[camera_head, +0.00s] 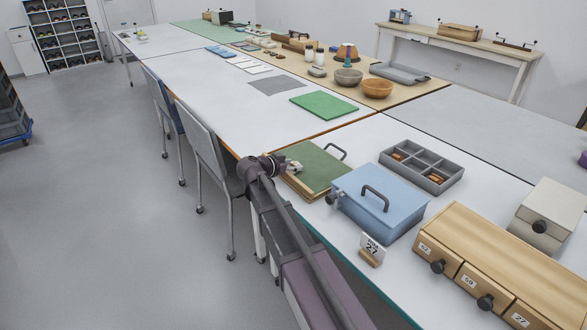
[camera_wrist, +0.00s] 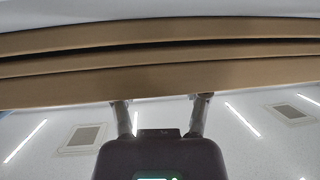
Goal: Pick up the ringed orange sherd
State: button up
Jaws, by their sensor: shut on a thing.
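The grey divided tray (camera_head: 462,172) on the table holds small orange-brown pieces, one in the front compartment (camera_head: 436,179) and one at the left (camera_head: 398,156). They are too small to tell whether one is the ringed orange sherd. My gripper (camera_head: 293,167) is at the left edge of the green-topped wooden board (camera_head: 318,168), well left of the tray. In the wrist view, the two fingers (camera_wrist: 161,100) stand apart, with tips against the edge of the stacked boards (camera_wrist: 170,83). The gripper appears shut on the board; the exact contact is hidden.
A blue lidded box (camera_head: 378,200) stands right of the board, with a number card (camera_head: 372,246) before it. A wooden drawer unit (camera_head: 510,262) and a pale box (camera_head: 548,215) are at the right. A chair (camera_head: 207,150) is left.

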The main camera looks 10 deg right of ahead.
aim_at(293, 165)
jog(key=shift+r, duration=0.2)
notch_tip(293, 165, up, 4)
jog(key=p, duration=0.4)
jog(key=shift+f, duration=0.15)
jog(key=s, duration=1)
jog(key=s+p, duration=0.1)
jog(key=s, duration=0.5)
jog(key=shift+d+r, duration=0.1)
jog(key=shift+r, duration=0.3)
